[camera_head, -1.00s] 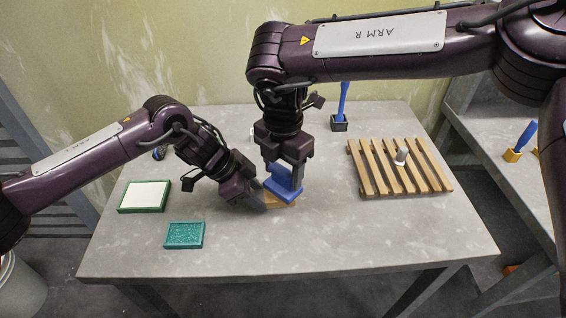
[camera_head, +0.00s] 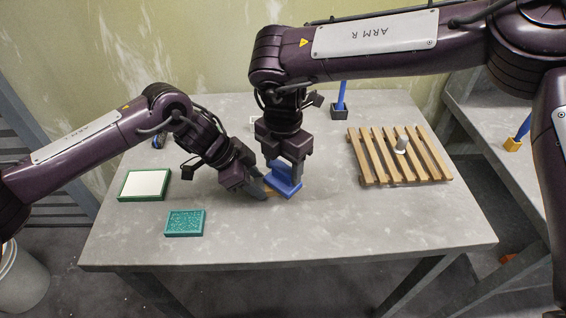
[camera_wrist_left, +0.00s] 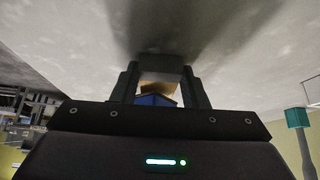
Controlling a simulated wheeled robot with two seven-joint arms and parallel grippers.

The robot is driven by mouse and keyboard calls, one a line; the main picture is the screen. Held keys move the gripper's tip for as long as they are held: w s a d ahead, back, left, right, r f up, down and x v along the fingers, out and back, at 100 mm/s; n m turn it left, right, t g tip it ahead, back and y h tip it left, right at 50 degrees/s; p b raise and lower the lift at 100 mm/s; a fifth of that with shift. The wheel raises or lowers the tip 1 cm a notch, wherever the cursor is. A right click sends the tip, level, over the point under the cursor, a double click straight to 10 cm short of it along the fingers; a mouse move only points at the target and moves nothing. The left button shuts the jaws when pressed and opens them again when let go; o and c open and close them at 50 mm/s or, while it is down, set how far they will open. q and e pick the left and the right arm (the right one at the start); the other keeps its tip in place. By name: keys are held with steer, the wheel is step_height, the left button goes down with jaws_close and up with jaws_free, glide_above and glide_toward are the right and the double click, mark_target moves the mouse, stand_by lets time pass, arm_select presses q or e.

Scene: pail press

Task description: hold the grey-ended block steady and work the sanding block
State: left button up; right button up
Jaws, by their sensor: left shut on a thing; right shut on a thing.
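The blue sanding block (camera_head: 285,186) sits on top of a wooden block (camera_head: 269,194), covering most of it on the table. My right gripper (camera_head: 295,172) is shut on the sanding block's upper part from above. My left gripper (camera_head: 261,191) reaches down from the left and is shut on the wooden block's end. In the left wrist view, the grey end (camera_wrist_left: 160,68) lies between the fingers, with wood (camera_wrist_left: 153,89) and the blue block (camera_wrist_left: 155,100) beside it. The fingers hide most of the grey end in the head view.
A blue-handled tool in a dark holder (camera_head: 339,111) stands behind. A green-framed white pad (camera_head: 144,185) and a teal tray (camera_head: 185,223) lie left. The front right table (camera_head: 390,220) is clear.

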steer(key=shift+f, duration=0.55)
steer(key=shift+w+a, duration=0.15)
steer(key=shift+w, duration=0.85)
steer(key=shift+f, duration=0.1)
steer(key=shift+s+d, duration=0.2)
steer(key=shift+s, duration=0.85)
steer(key=shift+w+a, duration=0.15)
steer(key=shift+w, duration=0.9)
arm_select(q)
steer(key=shift+s, duration=0.1)
